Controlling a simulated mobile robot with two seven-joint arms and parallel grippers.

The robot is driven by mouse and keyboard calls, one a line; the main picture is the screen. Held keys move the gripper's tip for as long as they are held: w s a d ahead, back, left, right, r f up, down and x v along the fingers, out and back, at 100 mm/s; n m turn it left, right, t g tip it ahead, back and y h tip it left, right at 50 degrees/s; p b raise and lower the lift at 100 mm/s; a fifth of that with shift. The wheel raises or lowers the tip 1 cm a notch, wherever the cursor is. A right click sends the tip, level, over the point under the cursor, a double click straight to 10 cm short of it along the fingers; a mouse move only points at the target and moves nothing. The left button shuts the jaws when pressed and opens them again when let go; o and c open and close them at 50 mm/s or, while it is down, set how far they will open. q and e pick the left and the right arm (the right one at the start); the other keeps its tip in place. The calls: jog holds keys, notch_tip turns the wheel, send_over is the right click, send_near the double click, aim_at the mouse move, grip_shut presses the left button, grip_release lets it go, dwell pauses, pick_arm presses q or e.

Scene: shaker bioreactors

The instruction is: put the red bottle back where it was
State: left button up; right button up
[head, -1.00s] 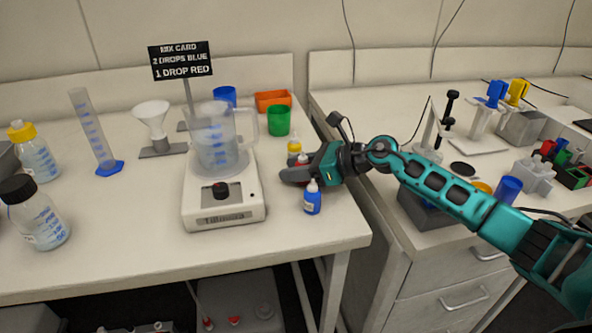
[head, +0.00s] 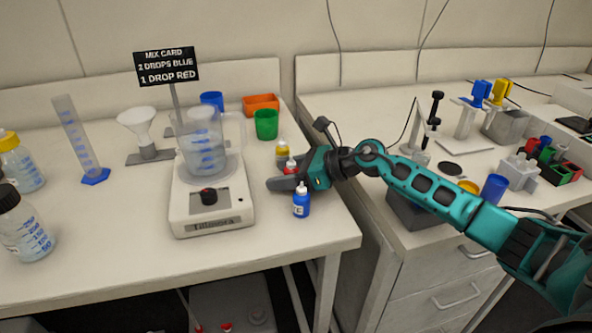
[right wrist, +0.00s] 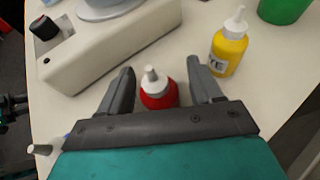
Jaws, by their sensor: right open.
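The red bottle (head: 290,168) stands upright on the left bench, between the yellow bottle (head: 282,153) and the blue bottle (head: 301,204). My right gripper (head: 281,180) is low at the bench, beside the scale. In the right wrist view the red bottle (right wrist: 160,96) stands between the two spread fingers of the right gripper (right wrist: 160,70), with gaps on both sides. The fingers are open. The yellow bottle (right wrist: 230,50) stands just outside the right-hand finger in that view. The red bottle's lower part is partly hidden by the gripper. My left gripper is not in view.
The white scale (head: 212,208) with a beaker (head: 202,145) stands left of the bottles. A green cup (head: 266,124), orange tray (head: 261,103) and sign card (head: 167,66) are behind. The bench's right edge and a gap to the second bench are close.

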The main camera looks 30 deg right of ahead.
jog(key=b+v, duration=0.1)
jog(key=v, duration=0.9)
jog(key=shift+s+d+r, duration=0.1)
jog(key=shift+s+d, duration=0.1)
jog(key=shift+s, duration=0.05)
jog(key=shift+s+d+r, duration=0.4)
jog(key=shift+s, duration=0.05)
